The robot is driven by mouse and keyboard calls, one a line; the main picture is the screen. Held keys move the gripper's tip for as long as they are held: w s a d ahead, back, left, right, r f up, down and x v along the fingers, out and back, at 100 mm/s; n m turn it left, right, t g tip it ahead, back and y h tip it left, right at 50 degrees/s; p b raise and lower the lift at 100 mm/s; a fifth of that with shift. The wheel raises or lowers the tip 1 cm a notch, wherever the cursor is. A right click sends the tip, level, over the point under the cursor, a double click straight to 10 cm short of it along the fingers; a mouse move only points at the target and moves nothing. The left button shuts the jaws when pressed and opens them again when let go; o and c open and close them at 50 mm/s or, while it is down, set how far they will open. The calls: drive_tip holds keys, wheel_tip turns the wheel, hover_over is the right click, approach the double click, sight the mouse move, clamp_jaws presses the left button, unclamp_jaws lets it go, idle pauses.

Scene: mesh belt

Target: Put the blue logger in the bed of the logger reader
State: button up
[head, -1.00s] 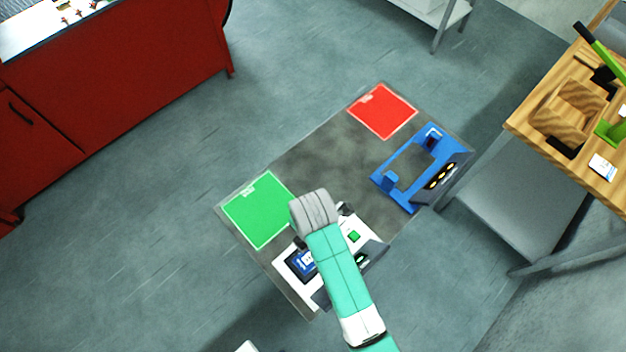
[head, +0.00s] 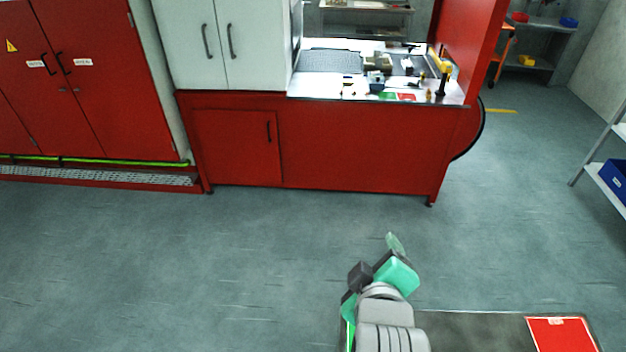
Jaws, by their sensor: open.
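My gripper (head: 394,258) shows at the lower middle of the head view, at the end of my arm, above the floor and near the far edge of a dark table. It looks empty, though its fingertips are small and partly turned away. I cannot make out the blue logger or the logger reader for sure. A small dark blue item (head: 377,88) sits on the red bench's worktop, too small to identify.
A red bench (head: 350,150) with a mesh surface (head: 331,61) and several small items stands across the floor. A dark table (head: 470,328) with a red pad (head: 562,335) is at the bottom right. Shelving stands at the right. Open floor (head: 200,260) lies between.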

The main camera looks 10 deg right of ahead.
drive_tip(key=s+a+r+m+t+y, duration=0.1)
drive_tip(key=s+a+r+m+t, duration=0.1)
drive_tip(key=r, duration=0.9)
drive_tip(key=s+a+r+m+t+y, duration=0.1)
drive_tip(key=s+a+r+m+t, duration=0.2)
drive_tip(key=a+r+t, duration=0.3)
drive_tip(key=s+a+r+m+t+y, duration=0.1)
drive_tip(key=s+a+r+t, duration=0.4)
drive_tip(key=r, duration=1.2)
drive_tip(key=shift+a+m, duration=0.9)
drive_tip(key=shift+a, duration=0.3)
drive_tip(key=shift+r, duration=0.1)
